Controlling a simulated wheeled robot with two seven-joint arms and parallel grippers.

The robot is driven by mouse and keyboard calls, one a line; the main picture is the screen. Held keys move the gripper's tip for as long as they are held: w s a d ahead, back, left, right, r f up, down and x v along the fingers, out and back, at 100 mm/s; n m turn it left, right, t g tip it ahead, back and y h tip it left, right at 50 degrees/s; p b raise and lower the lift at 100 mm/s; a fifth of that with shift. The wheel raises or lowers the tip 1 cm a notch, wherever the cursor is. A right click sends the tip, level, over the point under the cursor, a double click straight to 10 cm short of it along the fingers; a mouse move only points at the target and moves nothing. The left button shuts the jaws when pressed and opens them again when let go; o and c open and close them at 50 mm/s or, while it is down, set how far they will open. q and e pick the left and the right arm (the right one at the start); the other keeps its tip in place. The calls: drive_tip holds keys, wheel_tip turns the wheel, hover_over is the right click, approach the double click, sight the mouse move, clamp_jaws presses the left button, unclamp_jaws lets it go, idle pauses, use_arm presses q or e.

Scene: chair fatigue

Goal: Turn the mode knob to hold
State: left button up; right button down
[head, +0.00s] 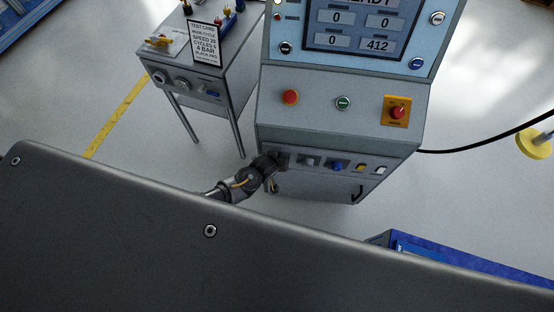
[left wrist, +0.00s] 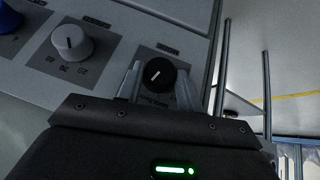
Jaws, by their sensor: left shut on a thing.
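The black mode knob (left wrist: 157,74) sits on the light panel in the left wrist view, and its white pointer mark tilts toward the upper right. My left gripper (left wrist: 159,84) has one finger on each side of the knob and is shut on it. The lettering around the knob is too small or partly covered to read. In the head view my left gripper (head: 280,160) reaches the left end of the knob row on the cabinet's lower front, and it hides the black knob there. My right gripper is in neither view.
A grey knob (head: 309,161) and a blue knob (head: 337,166) sit right of the gripper. The console above carries a red button (head: 291,97), a green button (head: 343,103) and a red-on-yellow stop button (head: 397,112). A side table (head: 196,75) with a test card (head: 205,42) stands left.

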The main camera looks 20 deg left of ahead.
use_arm(q)
drive_tip(key=shift+w+r, duration=0.1)
idle(0.3)
drive_tip(key=o, duration=1)
drive_tip(key=p+v, duration=0.1)
drive_tip(key=v, duration=0.9)
drive_tip(key=shift+s+r, duration=0.25)
drive_tip(key=shift+s, duration=0.05)
